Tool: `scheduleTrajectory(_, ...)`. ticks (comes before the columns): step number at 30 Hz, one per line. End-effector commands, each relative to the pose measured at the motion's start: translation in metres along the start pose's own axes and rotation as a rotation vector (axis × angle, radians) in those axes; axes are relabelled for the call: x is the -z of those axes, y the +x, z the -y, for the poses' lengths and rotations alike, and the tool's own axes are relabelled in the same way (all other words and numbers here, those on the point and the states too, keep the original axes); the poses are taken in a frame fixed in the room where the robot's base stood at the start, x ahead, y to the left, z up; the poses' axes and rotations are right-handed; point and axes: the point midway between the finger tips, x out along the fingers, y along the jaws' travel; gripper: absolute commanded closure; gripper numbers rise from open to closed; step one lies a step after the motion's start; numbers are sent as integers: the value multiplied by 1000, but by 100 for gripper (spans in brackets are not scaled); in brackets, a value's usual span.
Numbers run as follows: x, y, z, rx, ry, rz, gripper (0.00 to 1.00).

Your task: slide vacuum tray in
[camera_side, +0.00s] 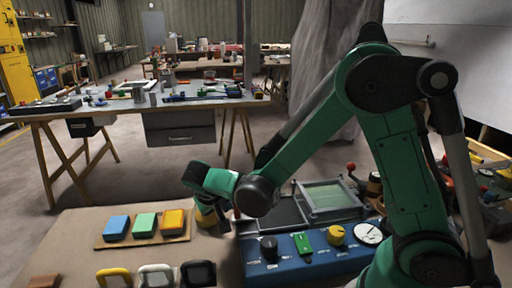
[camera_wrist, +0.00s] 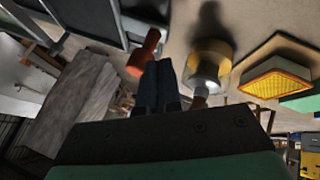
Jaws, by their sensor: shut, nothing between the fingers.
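The vacuum machine has a blue control panel (camera_side: 310,262) at its front in the side view. Behind the panel lie a dark flat section, which may be the vacuum tray (camera_side: 272,217), and a grey frame (camera_side: 330,200) with a greenish pane. In the wrist view a dark frame (camera_wrist: 80,18) lies at the upper left, with an orange-red handle (camera_wrist: 145,52) beside it. My gripper (camera_wrist: 160,75) is shut and empty, its dark fingertips close by the handle. I cannot tell if they touch. In the side view my own wrist hides the fingertips.
A yellow-topped round object (camera_wrist: 210,62) stands right of my fingers in the wrist view. Blue, green and yellow blocks (camera_side: 145,224) lie on a board at the left. Rounded frames (camera_side: 157,275) stand in front. A red-knobbed lever (camera_side: 351,167) rises behind the machine.

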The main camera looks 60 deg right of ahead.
Motion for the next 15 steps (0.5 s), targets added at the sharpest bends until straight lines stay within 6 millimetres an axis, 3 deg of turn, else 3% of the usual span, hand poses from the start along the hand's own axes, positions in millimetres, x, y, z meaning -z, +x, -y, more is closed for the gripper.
scheduleTrajectory(15,-50,29,-106,-3,7,3,100)
